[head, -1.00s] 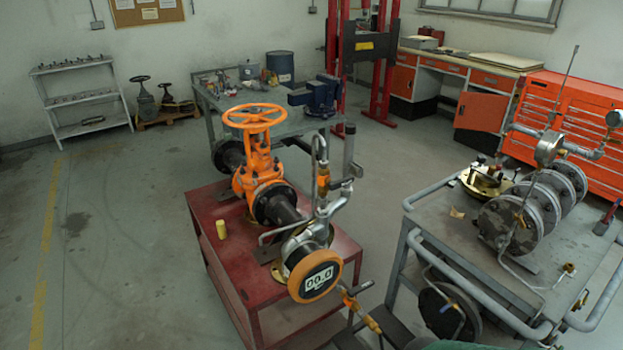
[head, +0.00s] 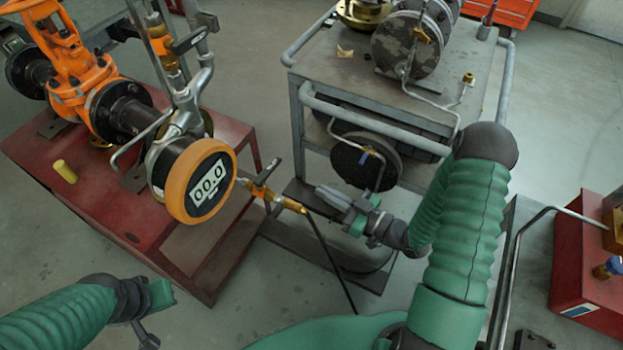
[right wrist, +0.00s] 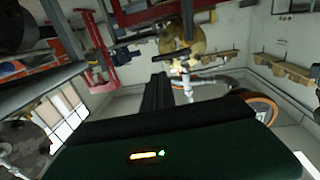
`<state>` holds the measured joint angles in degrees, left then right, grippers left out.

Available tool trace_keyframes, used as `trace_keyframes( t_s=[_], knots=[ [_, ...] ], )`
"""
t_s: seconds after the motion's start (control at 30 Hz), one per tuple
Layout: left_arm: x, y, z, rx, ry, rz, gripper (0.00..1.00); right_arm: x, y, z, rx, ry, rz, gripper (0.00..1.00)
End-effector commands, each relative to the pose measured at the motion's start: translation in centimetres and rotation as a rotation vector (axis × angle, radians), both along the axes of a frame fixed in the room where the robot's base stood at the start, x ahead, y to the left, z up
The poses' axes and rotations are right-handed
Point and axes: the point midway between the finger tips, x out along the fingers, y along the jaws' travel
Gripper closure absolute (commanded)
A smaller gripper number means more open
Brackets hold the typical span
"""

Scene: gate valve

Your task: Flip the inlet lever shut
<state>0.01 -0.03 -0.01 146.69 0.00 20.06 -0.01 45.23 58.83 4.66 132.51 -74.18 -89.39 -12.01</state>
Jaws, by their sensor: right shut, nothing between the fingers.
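A brass valve (head: 266,193) with a dark lever (head: 266,171) sits between the orange-rimmed gauge (head: 201,181) and a black hose. The lever slants up and right from the brass body. A second dark lever (head: 189,41) is on the upright pipe above the gauge, which reads 00.0. My right gripper (head: 322,193) is shut and empty, to the right of the brass valve and apart from it. In the right wrist view its dark fingers (right wrist: 156,92) point toward blurred pipework. My left gripper (head: 150,314) is at the lower left, far from both levers; its jaws are unclear.
The orange gate valve (head: 75,85) and a yellow cylinder (head: 65,171) are on the red stand (head: 110,215). A grey cart (head: 440,95) with railings stands behind my right gripper. A red box (head: 590,260) is at the right. Floor is open at the lower left.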

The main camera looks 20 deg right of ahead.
Motion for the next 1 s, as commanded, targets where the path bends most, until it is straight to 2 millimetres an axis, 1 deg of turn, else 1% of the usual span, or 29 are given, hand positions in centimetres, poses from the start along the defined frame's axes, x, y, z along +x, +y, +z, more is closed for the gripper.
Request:
trace_keyframes(
  t_s=[0.4,0.53,0.7,1.0],
  knots=[
    [0.0,0.0,-1.0,0.0,0.0,0.0,1.0,7.7,4.6,-0.1,0.0,0.0,0.002,1.0],
    [0.0,0.0,-1.3,0.0,0.0,0.0,1.0,9.6,5.8,-0.1,0.0,0.0,0.002,1.0],
    [0.0,0.0,-1.4,0.0,0.0,0.0,1.0,10.8,6.5,-0.1,0.0,0.001,0.0,1.0],
    [0.0,0.0,-1.4,0.0,0.0,0.0,1.0,11.0,6.6,0.0,0.001,0.003,-0.001,1.0]
  ],
)
